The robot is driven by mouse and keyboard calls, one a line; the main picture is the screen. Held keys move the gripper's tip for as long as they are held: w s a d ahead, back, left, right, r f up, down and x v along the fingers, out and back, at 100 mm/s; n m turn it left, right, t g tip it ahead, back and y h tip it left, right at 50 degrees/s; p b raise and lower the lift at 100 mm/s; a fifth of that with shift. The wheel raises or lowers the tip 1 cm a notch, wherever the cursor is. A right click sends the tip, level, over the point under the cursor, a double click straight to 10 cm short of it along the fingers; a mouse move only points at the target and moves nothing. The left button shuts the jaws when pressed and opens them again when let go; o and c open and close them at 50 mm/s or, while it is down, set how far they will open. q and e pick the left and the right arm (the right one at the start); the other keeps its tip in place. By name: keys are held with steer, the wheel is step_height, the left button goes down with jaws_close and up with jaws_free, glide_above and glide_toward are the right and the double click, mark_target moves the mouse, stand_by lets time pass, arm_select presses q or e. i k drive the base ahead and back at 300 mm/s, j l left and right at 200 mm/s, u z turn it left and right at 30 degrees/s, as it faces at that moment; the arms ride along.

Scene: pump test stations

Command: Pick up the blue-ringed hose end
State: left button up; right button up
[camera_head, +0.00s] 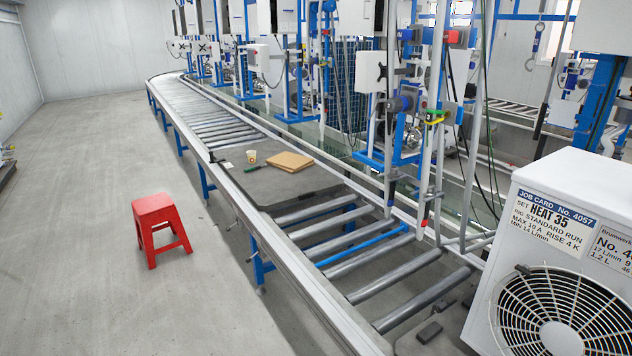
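Two pale hoses hang down at the test station beside the conveyor. The left hose end (388,205) hangs just above the conveyor's far rail, and a dark, possibly blue band shows above its tip. The right hose end (423,222) hangs a little to the right and has a red mark near its tip. The bands are too small to be certain of the blue ring. Neither of my grippers is in view.
A roller conveyor (345,245) runs between me and the station. A dark board (265,185) on it carries a cup (251,157) and a brown pad (290,161). A white fan unit (560,265) with a job card stands at right. A red stool (157,210) stands on open floor at left.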

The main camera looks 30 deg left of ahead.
mark_target(394, 172)
steer(key=u, duration=0.55)
steer(key=z, duration=2.2)
steer(key=u, duration=2.2)
steer(key=i+j+z, duration=0.15)
steer(key=i+j, duration=0.15)
steer(key=i+j+z, duration=0.15)
steer(key=i+j, duration=0.15)
steer(key=j, duration=0.15)
